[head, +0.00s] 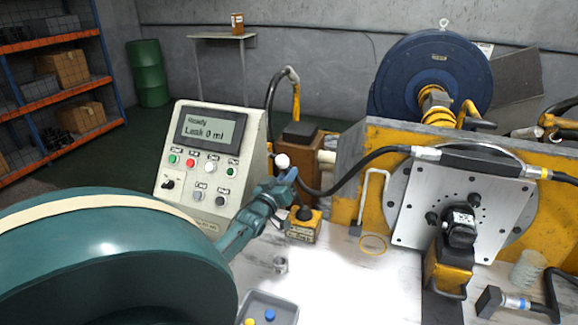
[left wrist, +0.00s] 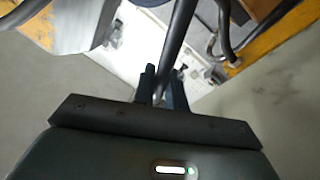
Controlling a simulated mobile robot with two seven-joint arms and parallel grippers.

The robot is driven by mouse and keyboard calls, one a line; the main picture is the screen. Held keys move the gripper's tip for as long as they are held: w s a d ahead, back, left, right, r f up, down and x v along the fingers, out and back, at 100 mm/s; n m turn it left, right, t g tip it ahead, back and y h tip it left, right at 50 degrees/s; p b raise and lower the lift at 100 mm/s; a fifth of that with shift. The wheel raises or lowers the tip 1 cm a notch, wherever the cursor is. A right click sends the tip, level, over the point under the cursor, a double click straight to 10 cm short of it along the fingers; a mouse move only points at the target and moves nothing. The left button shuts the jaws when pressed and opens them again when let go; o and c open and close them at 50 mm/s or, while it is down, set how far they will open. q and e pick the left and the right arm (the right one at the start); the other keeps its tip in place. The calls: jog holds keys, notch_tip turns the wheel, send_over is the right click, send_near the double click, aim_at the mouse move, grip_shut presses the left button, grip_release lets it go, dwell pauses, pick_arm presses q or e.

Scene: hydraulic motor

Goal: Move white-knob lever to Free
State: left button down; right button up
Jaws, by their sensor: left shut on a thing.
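The white-knob lever shows its round white knob (head: 282,161) just above my left gripper (head: 287,182) in the head view. Its lower shaft is largely hidden behind my gripper. A yellow block (head: 303,228) with a dark top and a small label stands just below; the label is too small to read. My left gripper is shut on the lever, just under the knob. In the left wrist view a dark rod (left wrist: 177,45) runs between the fingers of the left gripper (left wrist: 164,82). My right gripper is not in view.
A control panel (head: 208,150) reading "Ready, Leak 0 ml" stands left of the lever. A black hose (head: 350,172) passes close by on the right. A yellow machine with a grey plate (head: 412,215) stands right. A grey tray (head: 285,305) lies in front on the bench.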

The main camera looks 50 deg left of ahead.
pick_arm(q)
jog(key=shift+a, duration=0.1)
jog(key=c, duration=1.5)
grip_release()
jog(key=shift+s, duration=0.1)
jog(key=v, duration=1.3)
